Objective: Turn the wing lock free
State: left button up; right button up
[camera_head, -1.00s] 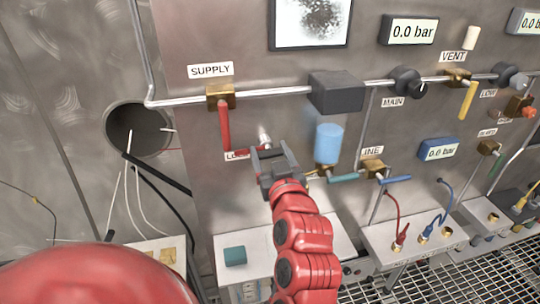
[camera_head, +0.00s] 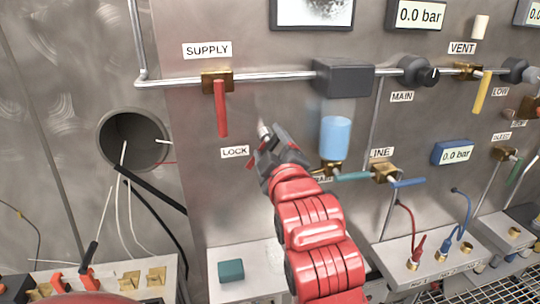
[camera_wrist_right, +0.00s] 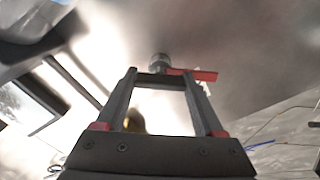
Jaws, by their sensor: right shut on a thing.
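The wing lock shows in the head view as a silver stub (camera_head: 263,131) with a bit of red wing (camera_head: 251,161) beside my right gripper (camera_head: 272,148), right of the LOCK label (camera_head: 235,152). My right gripper is shut on the wing lock and sits tilted against it, hiding most of it. In the right wrist view, the round silver end (camera_wrist_right: 158,60) of the lock and a red wing (camera_wrist_right: 194,75) reaching right show just beyond my fingers (camera_wrist_right: 160,95). The exact contact is hard to make out. My left gripper is not in view.
The red SUPPLY lever (camera_head: 221,108) hangs down above left of the lock. A light blue cylinder (camera_head: 335,138) and a teal handle (camera_head: 354,176) are close on the right. A round hole (camera_head: 133,138) with cables is at left; a teal block (camera_head: 231,270) lies below.

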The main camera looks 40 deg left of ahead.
jog(key=shift+n, duration=1)
jog(key=shift+n+p, duration=0.4)
jog(key=shift+n, duration=0.5)
jog(key=shift+f+n+p, duration=0.1)
jog(key=shift+n+p, duration=1)
jog(key=shift+n, duration=0.6)
jog(key=o, duration=1.4)
